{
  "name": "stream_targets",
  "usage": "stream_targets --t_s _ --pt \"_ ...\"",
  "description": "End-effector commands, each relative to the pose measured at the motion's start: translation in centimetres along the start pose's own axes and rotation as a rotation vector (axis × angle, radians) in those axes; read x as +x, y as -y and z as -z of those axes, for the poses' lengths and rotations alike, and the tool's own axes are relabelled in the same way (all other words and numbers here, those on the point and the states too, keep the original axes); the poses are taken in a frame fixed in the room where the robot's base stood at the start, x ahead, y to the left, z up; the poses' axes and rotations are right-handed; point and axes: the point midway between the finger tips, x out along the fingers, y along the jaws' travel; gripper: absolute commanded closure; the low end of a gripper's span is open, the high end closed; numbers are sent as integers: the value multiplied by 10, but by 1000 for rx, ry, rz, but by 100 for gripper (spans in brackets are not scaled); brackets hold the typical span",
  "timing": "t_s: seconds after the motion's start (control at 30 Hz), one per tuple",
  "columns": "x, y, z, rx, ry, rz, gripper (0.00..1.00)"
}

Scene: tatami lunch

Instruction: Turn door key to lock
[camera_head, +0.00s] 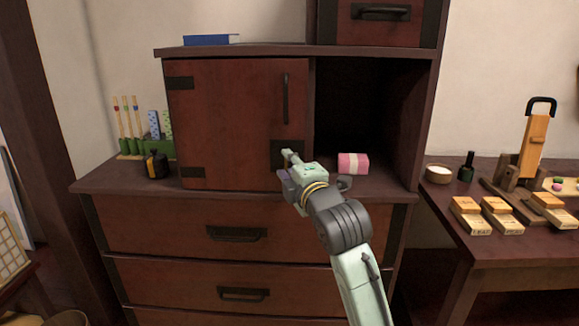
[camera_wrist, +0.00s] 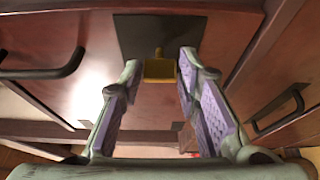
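A brass key (camera_wrist: 160,70) sits in a dark lock plate (camera_wrist: 140,36) on the cabinet door. The door (camera_head: 237,115) is reddish brown, looks closed, and has a vertical dark handle (camera_head: 285,98). The plate also shows in the head view (camera_head: 277,155) at the door's lower right. My gripper (camera_head: 287,163) is in front of the plate. In the wrist view my gripper (camera_wrist: 157,92) is open, with its purple-padded fingers on either side of the key's bow. A gap shows between the fingers and the key.
An open compartment to the right of the door holds a pink and white box (camera_head: 353,164). A small dark bottle (camera_head: 156,165) stands left of the cabinet. A side table (camera_head: 500,247) with wooden blocks is at the right.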

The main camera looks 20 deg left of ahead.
Motion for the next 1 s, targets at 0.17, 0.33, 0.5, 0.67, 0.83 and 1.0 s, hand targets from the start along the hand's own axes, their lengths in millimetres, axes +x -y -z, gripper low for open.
stream_targets --t_s 0.17,0.33,0.5,0.67,0.83,1.0 --pt "0 0 0 1 -1 0 56" --pt "0 0 0 1 -1 0 53" --pt "-1 0 0 2 -1 -1 53" --pt "-17 0 -1 2 1 -2 53" --pt "-52 0 -1 2 2 -4 53" --pt "-87 0 -1 2 2 -2 53"
